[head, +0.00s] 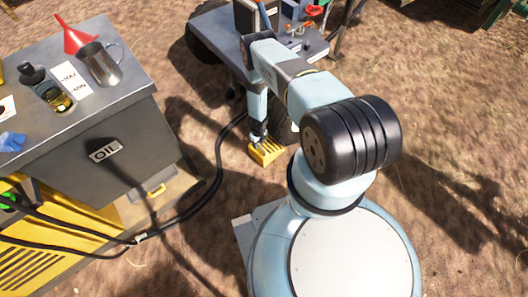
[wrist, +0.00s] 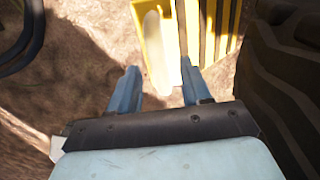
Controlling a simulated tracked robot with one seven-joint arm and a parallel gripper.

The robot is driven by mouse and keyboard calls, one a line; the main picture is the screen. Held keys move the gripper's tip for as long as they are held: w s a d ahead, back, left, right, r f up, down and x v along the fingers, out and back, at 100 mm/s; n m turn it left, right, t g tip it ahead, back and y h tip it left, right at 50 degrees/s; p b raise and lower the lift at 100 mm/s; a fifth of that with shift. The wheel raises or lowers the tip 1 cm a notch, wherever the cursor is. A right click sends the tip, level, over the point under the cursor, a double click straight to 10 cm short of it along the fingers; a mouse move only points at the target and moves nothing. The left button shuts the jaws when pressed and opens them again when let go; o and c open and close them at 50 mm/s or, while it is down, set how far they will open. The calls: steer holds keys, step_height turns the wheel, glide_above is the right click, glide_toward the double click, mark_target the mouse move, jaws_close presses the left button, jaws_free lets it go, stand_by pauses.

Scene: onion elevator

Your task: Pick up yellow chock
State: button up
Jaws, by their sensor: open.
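The yellow chock (head: 265,153) is a ribbed wedge on the dirt ground, beside the black wheel (head: 285,128) of the grey cart. In the wrist view the chock (wrist: 208,35) fills the upper middle, with bright sunlit faces and ribs. My gripper (head: 259,138) points down just above the chock in the head view. In the wrist view my gripper (wrist: 160,85) has its two blue fingers apart, with nothing held between them. The fingertips are close to the chock's near edge; I cannot tell whether they touch it.
The wheel's thick tyre (wrist: 285,85) stands close on the right in the wrist view. A black hose (head: 219,155) runs along the ground left of the chock. A grey oil cabinet (head: 140,125) stands at left. Bare dirt lies to the right.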

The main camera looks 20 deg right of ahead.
mark_target(259, 145)
steer(key=shift+f, duration=1.6)
steer(key=shift+s, duration=0.1)
jaws_close()
